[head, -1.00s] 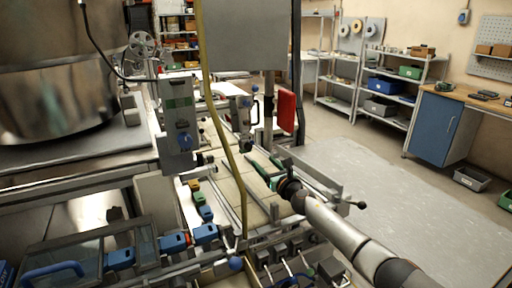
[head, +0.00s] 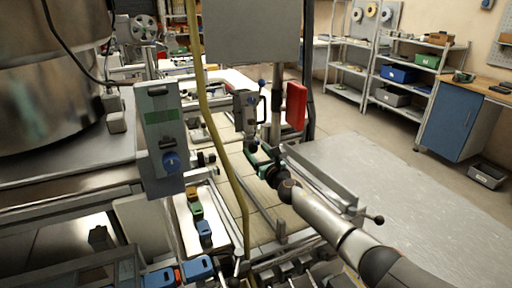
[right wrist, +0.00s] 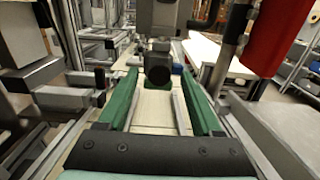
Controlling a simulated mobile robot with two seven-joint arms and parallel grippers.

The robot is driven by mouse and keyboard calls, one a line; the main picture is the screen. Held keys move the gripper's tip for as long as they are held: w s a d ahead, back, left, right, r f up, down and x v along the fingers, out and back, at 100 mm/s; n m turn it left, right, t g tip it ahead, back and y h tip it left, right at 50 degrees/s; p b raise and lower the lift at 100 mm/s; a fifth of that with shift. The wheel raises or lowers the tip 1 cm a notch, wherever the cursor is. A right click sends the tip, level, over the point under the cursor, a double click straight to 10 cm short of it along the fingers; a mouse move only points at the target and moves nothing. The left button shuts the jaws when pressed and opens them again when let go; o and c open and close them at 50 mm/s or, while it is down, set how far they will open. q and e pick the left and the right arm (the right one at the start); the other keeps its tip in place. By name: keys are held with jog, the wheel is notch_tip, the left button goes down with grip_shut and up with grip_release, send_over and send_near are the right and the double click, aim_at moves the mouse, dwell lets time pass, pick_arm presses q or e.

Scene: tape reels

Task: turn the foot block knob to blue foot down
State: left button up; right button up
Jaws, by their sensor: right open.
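A grey block (head: 246,108) hangs over the pale conveyor lane in the middle of the head view, with a dark round knob (head: 250,146) low on it. In the right wrist view the knob (right wrist: 158,73) faces me under the grey block (right wrist: 157,22); a small blue part shows just right of it. My right gripper (head: 259,158) has green fingers. It is open and empty, and in the right wrist view its fingers (right wrist: 160,90) point forward on either side of the knob's line. I cannot tell whether they reach it. My left gripper is not in view.
A red panel (head: 296,106) stands just right of the block. A grey control box (head: 160,130) with a blue dial stands further left.

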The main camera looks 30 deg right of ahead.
jog(key=shift+w, duration=0.3)
jog(key=shift+r, duration=0.1)
grip_shut()
dwell(0.4)
